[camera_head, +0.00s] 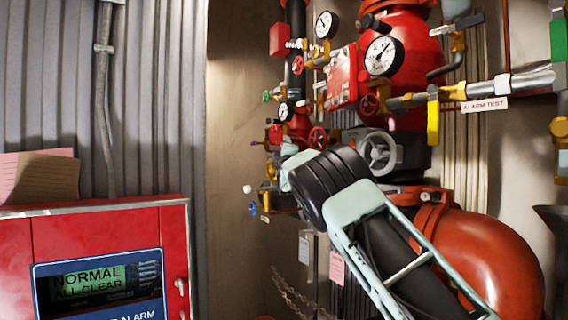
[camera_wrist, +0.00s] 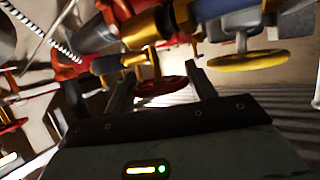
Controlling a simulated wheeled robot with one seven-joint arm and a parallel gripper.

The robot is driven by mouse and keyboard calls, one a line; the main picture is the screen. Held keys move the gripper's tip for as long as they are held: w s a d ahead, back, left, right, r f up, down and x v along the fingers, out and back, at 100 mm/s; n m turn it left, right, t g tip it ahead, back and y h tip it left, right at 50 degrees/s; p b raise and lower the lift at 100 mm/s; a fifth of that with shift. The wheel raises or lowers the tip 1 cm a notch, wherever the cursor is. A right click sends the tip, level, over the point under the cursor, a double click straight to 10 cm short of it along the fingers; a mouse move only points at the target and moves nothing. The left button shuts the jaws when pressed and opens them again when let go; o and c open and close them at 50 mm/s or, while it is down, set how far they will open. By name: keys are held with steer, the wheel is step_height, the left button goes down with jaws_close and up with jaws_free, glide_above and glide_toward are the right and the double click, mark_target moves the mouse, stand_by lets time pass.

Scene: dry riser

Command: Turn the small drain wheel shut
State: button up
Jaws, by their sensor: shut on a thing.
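In the wrist view a small red handwheel (camera_wrist: 160,87) sits between the two fingers of my gripper (camera_wrist: 163,68), which is shut on it. No label shows on this wheel, so I cannot confirm its name. In the head view my gripper (camera_head: 290,162) reaches up and left into the valve cluster; its fingertips are largely hidden by my own wrist. A red wheel (camera_head: 318,137) shows just above my wrist there; I cannot tell whether it is the held one.
Gauges (camera_head: 384,56) and other valves crowd above. A yellow wheel (camera_wrist: 247,61) is right of my fingers. A red alarm panel (camera_head: 105,250) stands at left.

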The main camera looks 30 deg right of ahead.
steer(key=shift+f+m+t+h+b, duration=0.15)
steer(key=shift+m+t+h+b, duration=0.25)
steer(key=shift+m+h+b, duration=0.4)
steer(key=o, duration=1)
steer(key=b+v, duration=0.8)
steer(key=v, duration=0.9)
steer(key=shift+a+f, duration=0.1)
